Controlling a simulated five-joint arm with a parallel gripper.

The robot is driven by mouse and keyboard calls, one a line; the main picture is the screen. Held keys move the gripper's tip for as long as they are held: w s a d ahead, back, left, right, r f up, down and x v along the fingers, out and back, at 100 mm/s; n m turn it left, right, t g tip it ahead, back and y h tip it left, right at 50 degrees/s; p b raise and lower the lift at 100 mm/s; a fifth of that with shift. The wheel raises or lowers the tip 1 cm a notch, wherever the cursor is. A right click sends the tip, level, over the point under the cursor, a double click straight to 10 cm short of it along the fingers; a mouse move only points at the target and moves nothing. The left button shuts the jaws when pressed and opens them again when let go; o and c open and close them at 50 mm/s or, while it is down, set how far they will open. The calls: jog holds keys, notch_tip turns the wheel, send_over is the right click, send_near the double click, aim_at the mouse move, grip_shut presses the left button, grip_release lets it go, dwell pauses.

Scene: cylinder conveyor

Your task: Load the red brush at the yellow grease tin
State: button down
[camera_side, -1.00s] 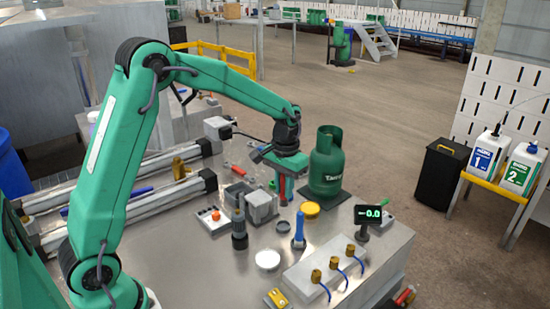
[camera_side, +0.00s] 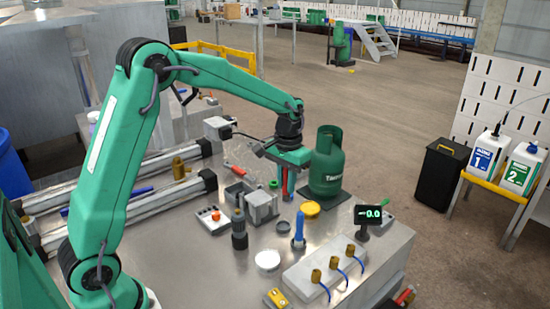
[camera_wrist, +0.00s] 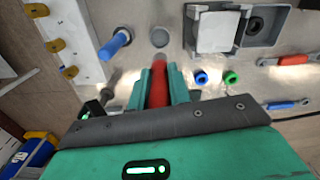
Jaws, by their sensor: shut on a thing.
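My gripper (camera_side: 287,175) is shut on the red brush (camera_side: 286,185), which hangs upright between the fingers. In the wrist view the red brush (camera_wrist: 159,88) shows between my green fingers; its lower end is hard to make out. The yellow grease tin (camera_side: 311,208) stands on the bench, to the right of the brush and nearer the side camera, apart from it. I cannot make the tin out in the wrist view.
A green gas cylinder (camera_side: 326,165) stands close on the right. A blue brush (camera_side: 299,230) stands nearer the camera; grey bins (camera_side: 262,208) lie to the left. A small display (camera_side: 368,215) and a block with brass fittings (camera_side: 312,278) occupy the front right.

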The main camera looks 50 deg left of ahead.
jog(key=w+f, duration=0.1)
jog(key=w, duration=0.8)
jog(key=shift+w, duration=0.35)
jog(key=shift+f, duration=0.25)
jog(key=shift+f, duration=2.8)
jog(key=shift+f, duration=0.55)
jog(key=shift+r, duration=0.15)
notch_tip(320, 180, up, 7)
dwell(0.9)
jog(key=shift+s, duration=0.1)
dwell(0.5)
